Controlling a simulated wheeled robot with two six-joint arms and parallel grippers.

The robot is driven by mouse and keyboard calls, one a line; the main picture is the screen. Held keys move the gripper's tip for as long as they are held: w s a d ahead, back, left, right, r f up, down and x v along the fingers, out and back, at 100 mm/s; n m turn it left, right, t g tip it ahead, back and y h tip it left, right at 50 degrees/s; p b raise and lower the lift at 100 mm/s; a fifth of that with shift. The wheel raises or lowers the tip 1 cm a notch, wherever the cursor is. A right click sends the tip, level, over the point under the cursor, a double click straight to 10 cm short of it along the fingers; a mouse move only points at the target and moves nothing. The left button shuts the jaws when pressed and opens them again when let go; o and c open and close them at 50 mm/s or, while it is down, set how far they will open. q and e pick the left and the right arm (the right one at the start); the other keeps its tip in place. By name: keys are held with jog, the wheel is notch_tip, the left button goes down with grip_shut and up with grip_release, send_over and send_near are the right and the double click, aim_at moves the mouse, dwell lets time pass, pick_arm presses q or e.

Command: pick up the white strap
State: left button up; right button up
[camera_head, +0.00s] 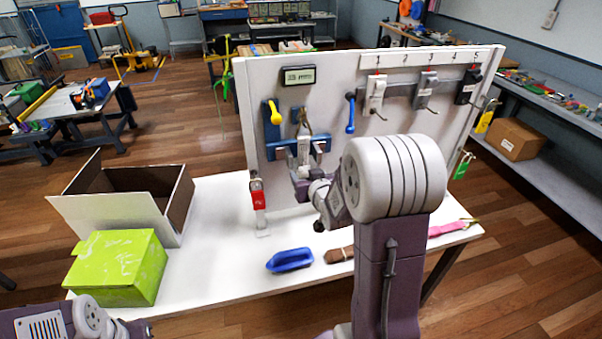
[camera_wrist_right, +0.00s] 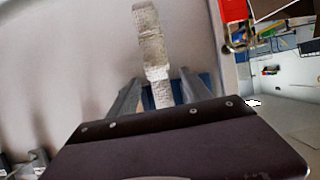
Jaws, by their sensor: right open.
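A white woven strap (camera_wrist_right: 151,45) hangs in front of the upright board in the right wrist view. Its lower part runs down between the two fingers of my right gripper (camera_wrist_right: 160,92), which stand apart on either side of it. No contact between fingers and strap shows. In the head view, my right gripper (camera_head: 303,152) is up against the board's left half, and the strap (camera_head: 304,126) shows small above it. The strap's lower end is hidden by the gripper body. My left arm shows at the lower left corner; its fingers are too cut off to judge.
The white board (camera_head: 340,80) stands on a white table (camera_head: 215,230). Yellow (camera_head: 275,112) and blue (camera_head: 350,115) handles hang beside the gripper.

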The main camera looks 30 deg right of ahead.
aim_at(304, 170)
jog(key=shift+w+f, duration=0.1)
jog(key=shift+w, duration=0.2)
jog(key=shift+w+d+f, duration=0.1)
jog(key=shift+w+d, duration=0.05)
jog(key=p+x, duration=0.1)
jog(key=x, duration=0.3)
jog(key=shift+w+d+f+p, duration=0.1)
jog(key=shift+w+d+p, duration=0.1)
jog(key=shift+w+p, duration=0.1)
jog(key=shift+w+f, duration=0.15)
jog(key=shift+w, duration=0.05)
jog(key=shift+s, duration=0.15)
jog(key=c, duration=0.6)
grip_shut()
